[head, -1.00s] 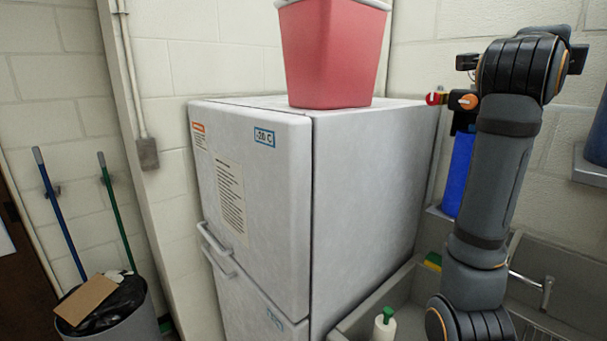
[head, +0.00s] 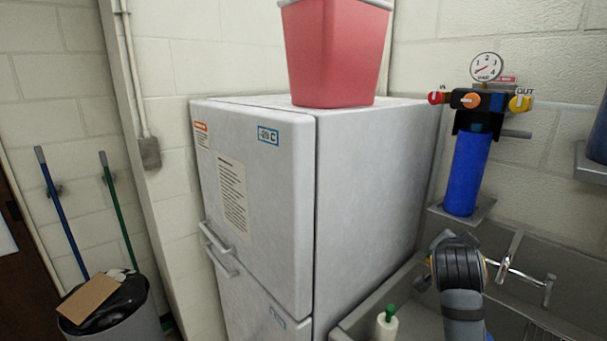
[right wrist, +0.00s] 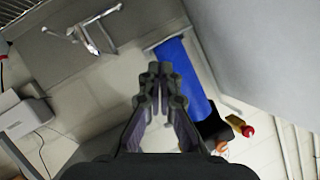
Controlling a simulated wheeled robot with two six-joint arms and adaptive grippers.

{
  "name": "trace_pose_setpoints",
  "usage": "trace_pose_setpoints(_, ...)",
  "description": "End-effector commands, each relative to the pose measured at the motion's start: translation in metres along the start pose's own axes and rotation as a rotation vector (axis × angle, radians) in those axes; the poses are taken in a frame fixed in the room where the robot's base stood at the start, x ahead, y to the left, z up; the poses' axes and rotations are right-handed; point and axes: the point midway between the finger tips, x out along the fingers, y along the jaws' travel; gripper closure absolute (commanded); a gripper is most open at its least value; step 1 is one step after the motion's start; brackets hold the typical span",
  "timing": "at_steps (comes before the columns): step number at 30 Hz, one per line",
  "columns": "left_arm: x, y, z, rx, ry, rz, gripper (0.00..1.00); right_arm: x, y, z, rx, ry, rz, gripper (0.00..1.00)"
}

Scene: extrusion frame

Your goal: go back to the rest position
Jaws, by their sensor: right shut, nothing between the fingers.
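My right gripper (right wrist: 158,78) shows in the right wrist view with its fingertips together and nothing between them. In the head view only part of my right arm (head: 460,275) shows, low in front of the sink; its gripper is not visible there. The blue water filter (head: 466,170) with a gauge on top hangs on the wall beyond the arm. It also shows in the right wrist view (right wrist: 187,75), behind the gripper and apart from it as far as I can tell. My left gripper is in neither view.
A grey freezer (head: 260,190) stands left of the sink, with a red bin (head: 335,55) on top. The sink faucet (head: 510,262) is close beside my right arm. A green-capped bottle (head: 386,325) stands at the sink's front. A trash can (head: 125,325) is at lower left.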

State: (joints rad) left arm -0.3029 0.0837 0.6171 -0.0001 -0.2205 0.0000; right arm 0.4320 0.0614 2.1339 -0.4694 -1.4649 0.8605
Motion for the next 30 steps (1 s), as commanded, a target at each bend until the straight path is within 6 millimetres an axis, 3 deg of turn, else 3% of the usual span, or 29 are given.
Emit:
trace_pose_setpoints(1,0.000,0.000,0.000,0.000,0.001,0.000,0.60,0.002,0.026,0.039,-0.106,-0.078,0.022,1.00)
trace_pose_setpoints(3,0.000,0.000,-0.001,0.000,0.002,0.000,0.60,-0.003,0.061,0.092,-0.264,-0.196,0.035,1.00)
trace_pose_setpoints(6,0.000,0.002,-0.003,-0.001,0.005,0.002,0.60,-0.021,0.111,0.157,-0.472,-0.362,0.031,1.00)
trace_pose_setpoints(9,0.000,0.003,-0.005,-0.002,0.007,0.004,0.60,-0.045,0.152,0.204,-0.637,-0.503,0.009,1.00)
trace_pose_setpoints(15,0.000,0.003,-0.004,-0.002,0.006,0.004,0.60,-0.098,0.215,0.266,-0.869,-0.731,-0.056,1.00)
trace_pose_setpoints(21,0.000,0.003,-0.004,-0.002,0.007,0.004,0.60,-0.154,0.264,0.305,-1.039,-0.928,-0.142,1.00)
trace_pose_setpoints(30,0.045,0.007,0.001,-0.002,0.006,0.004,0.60,-0.082,0.328,0.414,-1.034,-0.960,-0.116,1.00)
